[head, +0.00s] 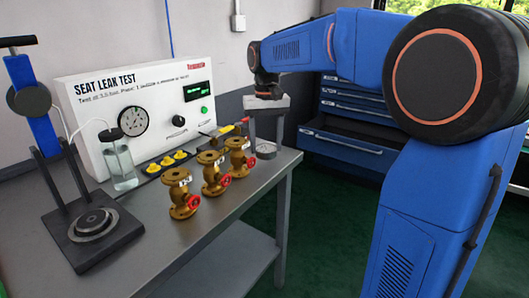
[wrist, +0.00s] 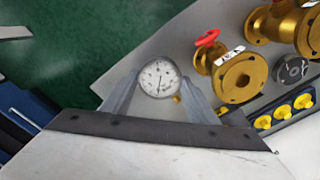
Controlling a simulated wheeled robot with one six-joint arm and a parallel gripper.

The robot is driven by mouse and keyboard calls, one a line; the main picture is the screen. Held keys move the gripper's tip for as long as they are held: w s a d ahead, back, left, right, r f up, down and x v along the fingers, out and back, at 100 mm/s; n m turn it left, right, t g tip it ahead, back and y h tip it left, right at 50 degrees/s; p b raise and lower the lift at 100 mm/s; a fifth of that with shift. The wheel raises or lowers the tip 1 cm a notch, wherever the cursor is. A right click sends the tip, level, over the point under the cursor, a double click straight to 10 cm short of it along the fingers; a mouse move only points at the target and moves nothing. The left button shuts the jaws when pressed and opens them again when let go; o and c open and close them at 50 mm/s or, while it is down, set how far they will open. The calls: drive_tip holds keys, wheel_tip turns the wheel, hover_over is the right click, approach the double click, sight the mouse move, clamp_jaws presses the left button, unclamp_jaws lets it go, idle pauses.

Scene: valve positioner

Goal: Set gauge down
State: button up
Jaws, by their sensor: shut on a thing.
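My gripper (head: 265,146) points down near the right end of the bench in the head view. It is shut on a small round gauge (head: 266,152). In the wrist view the gauge (wrist: 159,78) shows a white dial face with black marks and a dark needle, between the two grey fingers of my gripper (wrist: 160,88). The gauge is close to the bench top (head: 225,210) at its right edge. I cannot tell whether it touches the surface.
Several brass valves with red handwheels (head: 184,193) stand left of the gauge. Behind them are yellow plugs (head: 167,161) and the white seat leak test unit (head: 138,110). A bottle (head: 119,160) and a black-based fixture (head: 98,235) stand further left. The front bench is clear.

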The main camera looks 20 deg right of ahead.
sight(266, 147)
drive_tip(key=shift+f, duration=1.5)
drive_tip(key=shift+f, duration=0.1)
drive_tip(key=o, duration=1.2)
wheel_tip(266, 147, up, 12)
drive_tip(key=shift+s+r, duration=0.1)
